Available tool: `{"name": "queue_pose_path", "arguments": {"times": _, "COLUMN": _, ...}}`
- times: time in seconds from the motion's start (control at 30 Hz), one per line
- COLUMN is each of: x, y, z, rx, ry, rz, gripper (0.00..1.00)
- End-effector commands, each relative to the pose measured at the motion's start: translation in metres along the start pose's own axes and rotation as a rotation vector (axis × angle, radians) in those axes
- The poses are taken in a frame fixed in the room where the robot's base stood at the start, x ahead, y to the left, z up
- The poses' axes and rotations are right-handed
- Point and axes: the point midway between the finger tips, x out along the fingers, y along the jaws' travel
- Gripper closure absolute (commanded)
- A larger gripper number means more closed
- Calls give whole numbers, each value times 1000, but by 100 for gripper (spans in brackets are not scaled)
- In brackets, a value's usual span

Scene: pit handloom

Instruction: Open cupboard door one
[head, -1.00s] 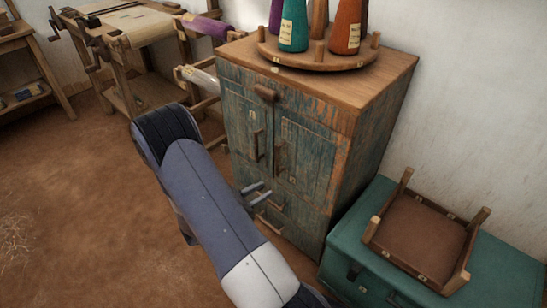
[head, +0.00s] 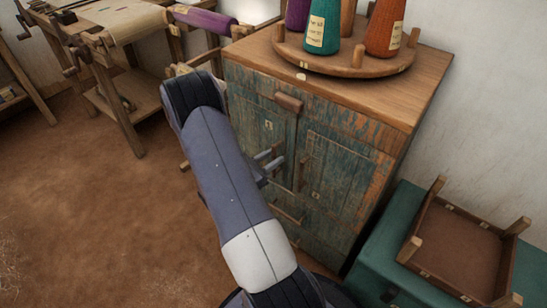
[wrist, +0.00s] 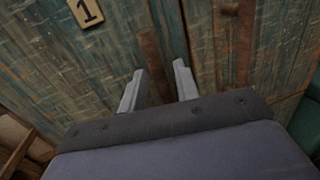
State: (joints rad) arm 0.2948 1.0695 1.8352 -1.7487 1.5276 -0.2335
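The blue-green worn cupboard (head: 325,150) stands ahead. Its left door, door one (head: 258,118), looks shut and carries a small tag, which reads "1" (wrist: 86,11) in the wrist view. My gripper (head: 270,160) is in front of this door. In the wrist view my gripper (wrist: 158,85) is open, and the upright wooden handle of door one (wrist: 152,55) shows between its two fingers. I cannot tell whether the fingers touch the handle.
The right door's handle (head: 303,172) is close to the right of my gripper. A drawer pull (head: 289,102) is above. A round tray (head: 345,62) with cones stands on top. A teal chest (head: 385,250) bears an upturned stool (head: 465,250). The floor at left is clear.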

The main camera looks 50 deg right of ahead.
Motion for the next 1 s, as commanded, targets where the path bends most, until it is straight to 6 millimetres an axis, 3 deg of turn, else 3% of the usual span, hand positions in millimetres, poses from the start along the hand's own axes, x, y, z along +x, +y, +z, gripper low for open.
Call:
{"name": "queue_pose_path", "arguments": {"times": 0.43, "x": 10, "y": 0, "z": 0, "rx": 1, "ry": -1, "rz": 1, "gripper": 70}}
{"name": "queue_pose_path", "arguments": {"times": 0.8, "x": 10, "y": 0, "z": 0, "rx": 0, "ry": -1, "rz": 1, "gripper": 99}}
{"name": "queue_pose_path", "arguments": {"times": 1.0, "x": 10, "y": 0, "z": 0, "rx": 0, "ry": 0, "rz": 1, "gripper": 100}}
